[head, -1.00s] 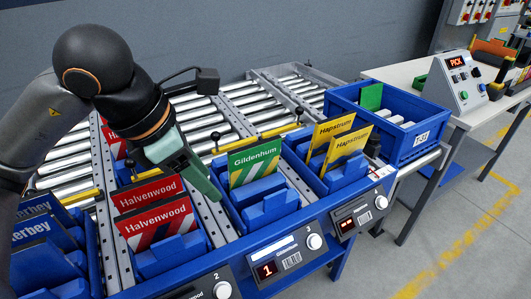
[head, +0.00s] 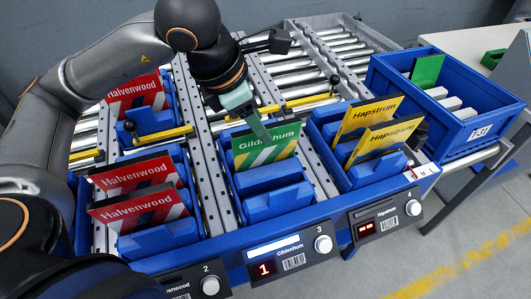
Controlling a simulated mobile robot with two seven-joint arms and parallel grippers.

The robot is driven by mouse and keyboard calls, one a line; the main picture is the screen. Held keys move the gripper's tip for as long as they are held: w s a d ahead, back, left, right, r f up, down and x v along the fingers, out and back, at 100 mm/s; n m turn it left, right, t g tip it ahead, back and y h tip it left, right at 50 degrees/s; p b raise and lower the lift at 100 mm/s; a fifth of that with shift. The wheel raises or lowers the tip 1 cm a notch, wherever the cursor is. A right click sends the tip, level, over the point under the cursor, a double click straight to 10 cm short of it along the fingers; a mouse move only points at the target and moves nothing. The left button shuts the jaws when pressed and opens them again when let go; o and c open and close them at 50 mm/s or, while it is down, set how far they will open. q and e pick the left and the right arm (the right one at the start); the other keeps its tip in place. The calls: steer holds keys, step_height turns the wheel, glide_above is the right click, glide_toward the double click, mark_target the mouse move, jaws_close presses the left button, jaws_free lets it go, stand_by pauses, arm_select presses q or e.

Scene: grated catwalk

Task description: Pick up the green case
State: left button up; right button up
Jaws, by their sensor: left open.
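The green case (head: 266,151), labelled Gildenhum with white and yellow stripes, stands upright, leaning back, in a blue holder in lane 3 at the middle of the head view. My left gripper (head: 257,124) comes down from the upper left with its grey-green fingers at the case's top edge. It is open; one finger hides most of the other. I cannot tell whether a fingertip touches the case. A second green case (head: 427,70) stands in the blue tote at the right. My right gripper is not in view.
Red Halvenwood cases (head: 136,180) stand in the lane to the left. Yellow Hapstrum cases (head: 366,118) stand close on the right. The blue tote (head: 490,128) sits at the far right. A display panel (head: 290,254) runs along the front. Bare rollers lie behind.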

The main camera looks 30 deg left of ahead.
mark_target(267, 149)
arm_select(q)
steer(key=shift+a+x, duration=0.15)
steer(key=shift+x, duration=1.3)
steer(key=shift+a+x, duration=0.15)
steer(key=shift+x, duration=1.3)
steer(key=shift+w+f+b, duration=0.15)
steer(key=shift+f+b, duration=0.1)
steer(key=shift+b, duration=0.2)
jaws_close()
